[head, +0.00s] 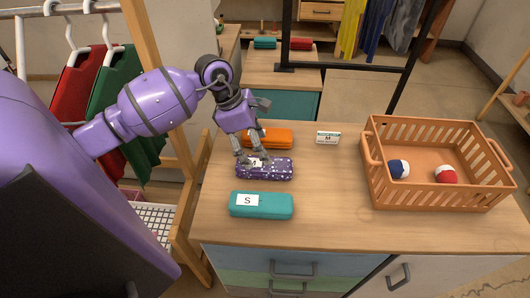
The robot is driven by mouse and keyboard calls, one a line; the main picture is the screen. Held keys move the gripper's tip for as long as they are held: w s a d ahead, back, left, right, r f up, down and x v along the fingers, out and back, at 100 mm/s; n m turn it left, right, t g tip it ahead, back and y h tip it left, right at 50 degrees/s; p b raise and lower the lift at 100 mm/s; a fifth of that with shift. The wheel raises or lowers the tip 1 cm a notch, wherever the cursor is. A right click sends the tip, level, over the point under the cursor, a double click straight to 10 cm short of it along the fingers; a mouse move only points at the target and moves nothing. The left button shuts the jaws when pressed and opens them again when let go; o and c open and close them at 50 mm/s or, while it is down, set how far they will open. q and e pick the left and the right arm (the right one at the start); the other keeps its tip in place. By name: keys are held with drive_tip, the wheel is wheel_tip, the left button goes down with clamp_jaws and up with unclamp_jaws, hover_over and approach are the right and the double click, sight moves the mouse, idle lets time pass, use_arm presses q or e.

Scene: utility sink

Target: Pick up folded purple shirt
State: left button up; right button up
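The folded purple shirt (275,172) is a dark purple bundle with white specks and a white "M" label. It lies on the wooden counter top between an orange and a teal folded shirt. My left gripper (246,160) points down at its left end, with the fingers over or against the shirt and partly covering the label. I cannot tell whether the fingers are closed on it. The shirt looks flat on the counter. My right gripper is not in view.
The orange folded shirt (279,138) lies just behind, and the teal one marked "S" (270,206) in front. A small "M" sign (328,138) stands behind to the right. An orange basket (440,200) holding two balls stands at right. Counter between shirts and basket is clear.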

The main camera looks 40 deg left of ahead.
sight(264, 168)
use_arm(q)
drive_tip(key=shift+w+f, duration=0.1)
drive_tip(key=shift+f, duration=0.15)
drive_tip(key=shift+d+f, duration=0.2)
drive_tip(key=shift+f, duration=0.1)
drive_tip(key=shift+d+f+p, duration=0.35)
drive_tip(key=shift+d+f, duration=0.45)
drive_tip(key=shift+f, duration=0.3)
drive_tip(key=x, duration=0.2)
drive_tip(key=shift+w+d+f, duration=0.1)
drive_tip(key=shift+f, duration=0.15)
drive_tip(key=shift+w+d+f, duration=0.1)
drive_tip(key=shift+d+f, duration=0.05)
drive_tip(key=shift+f, duration=0.4)
drive_tip(key=c, duration=1.3)
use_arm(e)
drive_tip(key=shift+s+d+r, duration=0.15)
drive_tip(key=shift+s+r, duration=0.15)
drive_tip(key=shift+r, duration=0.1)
